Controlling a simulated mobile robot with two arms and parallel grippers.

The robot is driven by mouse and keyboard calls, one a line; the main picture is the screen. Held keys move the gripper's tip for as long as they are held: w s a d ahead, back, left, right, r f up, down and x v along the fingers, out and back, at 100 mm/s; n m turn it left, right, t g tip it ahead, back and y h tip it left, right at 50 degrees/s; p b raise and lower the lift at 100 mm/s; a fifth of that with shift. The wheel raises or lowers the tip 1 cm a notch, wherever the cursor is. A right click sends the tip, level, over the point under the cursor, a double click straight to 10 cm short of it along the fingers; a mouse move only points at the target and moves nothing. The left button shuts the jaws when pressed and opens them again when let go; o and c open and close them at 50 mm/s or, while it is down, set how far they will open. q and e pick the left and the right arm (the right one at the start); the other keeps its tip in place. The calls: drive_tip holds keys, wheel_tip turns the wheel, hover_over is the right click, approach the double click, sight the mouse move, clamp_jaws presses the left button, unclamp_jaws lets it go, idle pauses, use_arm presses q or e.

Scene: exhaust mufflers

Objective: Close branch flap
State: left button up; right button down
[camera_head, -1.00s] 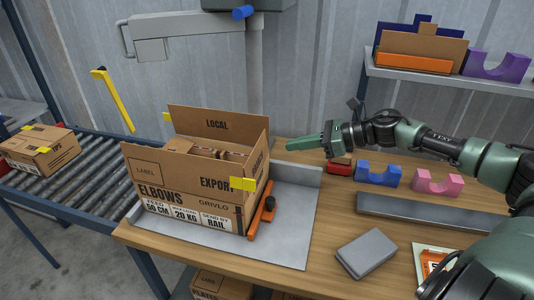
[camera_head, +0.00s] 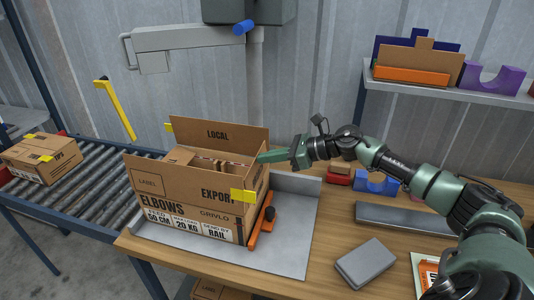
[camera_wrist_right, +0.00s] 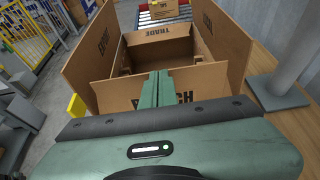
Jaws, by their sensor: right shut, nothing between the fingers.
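An open cardboard box (camera_head: 190,205) marked ELBOWS stands on a grey plate on the bench. Its LOCAL flap (camera_head: 218,133) at the back and EXPORT flap (camera_head: 200,185) at the front stand up. In the right wrist view the near end flap (camera_wrist_right: 205,88), its word partly covered and ending in CH, stands across the box end; the TRADE flap (camera_wrist_right: 156,32) is at the far end. My right gripper (camera_head: 262,158), shut and empty, has its green fingertips at the box's right end. The fingers (camera_wrist_right: 155,90) overlap the near flap; contact is unclear. My left gripper is out of view.
An orange clamp-like piece (camera_head: 262,222) stands beside the box's right end. A grey block (camera_head: 366,262), a blue cradle (camera_head: 376,182) and a long grey bar (camera_head: 405,217) lie on the bench to the right. A roller conveyor (camera_head: 95,180) is at the left.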

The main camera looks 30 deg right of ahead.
sight(258, 168)
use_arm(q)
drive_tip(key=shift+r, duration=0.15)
